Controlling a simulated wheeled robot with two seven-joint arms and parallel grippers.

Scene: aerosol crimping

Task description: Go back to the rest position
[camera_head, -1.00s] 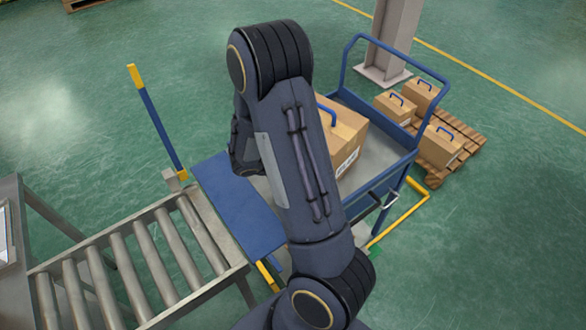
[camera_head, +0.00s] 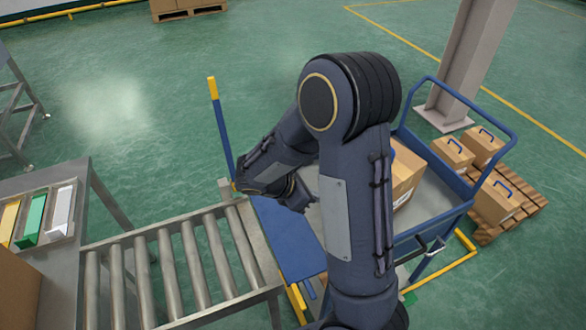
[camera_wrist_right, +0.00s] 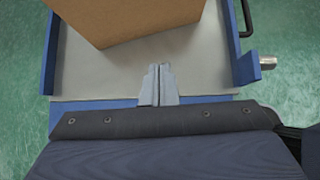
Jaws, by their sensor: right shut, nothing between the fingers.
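My right arm rises from the bottom of the head view, bends at a high elbow and reaches down to the left. Its gripper shows in the right wrist view (camera_wrist_right: 157,72), with the two grey fingers together and nothing between them. It is above the near end of the blue cart (camera_head: 435,225), whose grey deck also shows in the wrist view (camera_wrist_right: 215,65). A cardboard box (camera_head: 407,172) stands on the deck, partly hidden by my arm. In the wrist view the box (camera_wrist_right: 125,20) is just beyond the fingertips, apart from them. My left gripper is not in view.
A roller conveyor (camera_head: 175,270) lies at lower left, beside a blue plate (camera_head: 290,240). A blue post with yellow ends (camera_head: 222,125) stands behind it. Boxes with blue handles rest on a pallet (camera_head: 520,222) at right, near a column (camera_head: 465,65). The floor behind is open.

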